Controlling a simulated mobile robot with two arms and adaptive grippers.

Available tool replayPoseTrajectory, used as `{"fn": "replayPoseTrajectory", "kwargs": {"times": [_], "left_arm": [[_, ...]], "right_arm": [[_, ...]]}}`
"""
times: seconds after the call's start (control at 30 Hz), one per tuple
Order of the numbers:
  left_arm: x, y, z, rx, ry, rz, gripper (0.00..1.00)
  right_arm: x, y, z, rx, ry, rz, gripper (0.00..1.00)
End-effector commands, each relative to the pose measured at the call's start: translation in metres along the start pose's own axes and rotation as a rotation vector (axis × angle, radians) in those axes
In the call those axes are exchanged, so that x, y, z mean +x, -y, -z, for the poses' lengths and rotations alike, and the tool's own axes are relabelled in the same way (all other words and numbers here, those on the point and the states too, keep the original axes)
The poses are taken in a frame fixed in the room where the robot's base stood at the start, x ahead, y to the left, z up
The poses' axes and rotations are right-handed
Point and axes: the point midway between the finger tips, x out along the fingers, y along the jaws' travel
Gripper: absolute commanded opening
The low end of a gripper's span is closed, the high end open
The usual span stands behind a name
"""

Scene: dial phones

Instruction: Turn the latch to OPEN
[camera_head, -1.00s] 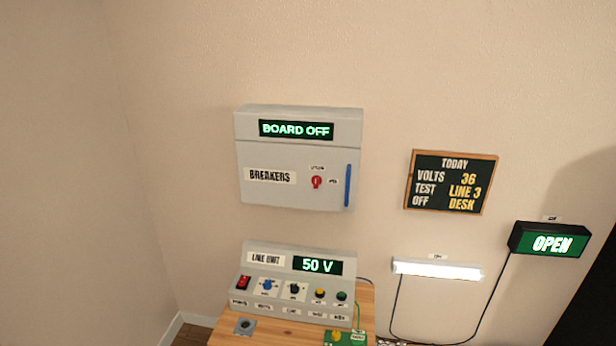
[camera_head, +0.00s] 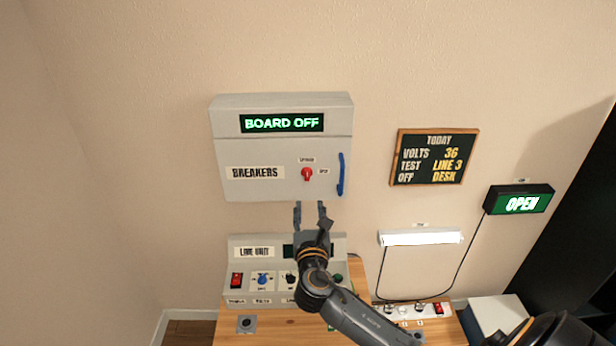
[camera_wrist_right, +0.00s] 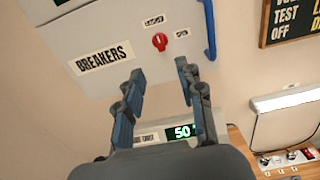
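The red latch (camera_head: 307,174) is on the front of the grey breaker box (camera_head: 240,190), between the BREAKERS label and the blue handle (camera_head: 341,174). Small labels sit above it and to its right; the right one seems to read OPEN. The latch's red grip also shows in the right wrist view (camera_wrist_right: 160,41), pointing roughly up and down. My right gripper (camera_head: 309,205) is open and empty, just below the latch and apart from it. In the right wrist view its two fingers (camera_wrist_right: 157,85) are spread, with the latch beyond them. My left gripper is not in view.
The box display reads BOARD OFF. Below, the line unit (camera_head: 232,272) stands on a wooden table (camera_head: 285,328), partly hidden by my right arm. A lit tube lamp (camera_head: 420,237), a chalkboard (camera_head: 434,157) and an OPEN sign (camera_head: 518,200) are to the right.

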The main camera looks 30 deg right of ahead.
Motion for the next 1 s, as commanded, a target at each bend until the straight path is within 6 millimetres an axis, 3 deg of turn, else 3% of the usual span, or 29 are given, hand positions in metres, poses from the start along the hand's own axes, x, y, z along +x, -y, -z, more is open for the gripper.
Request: {"fn": "replayPoseTrajectory", "kwargs": {"times": [0.6,0.8,1.0], "left_arm": [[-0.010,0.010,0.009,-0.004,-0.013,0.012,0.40],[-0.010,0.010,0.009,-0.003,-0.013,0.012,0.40],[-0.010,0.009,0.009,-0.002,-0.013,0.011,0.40]], "right_arm": [[0.113,0.000,0.001,0.000,-0.002,0.002,0.38],[0.131,0.000,0.002,0.001,-0.002,0.000,0.38],[0.134,0.000,0.002,0.002,-0.003,-0.001,0.38]]}}
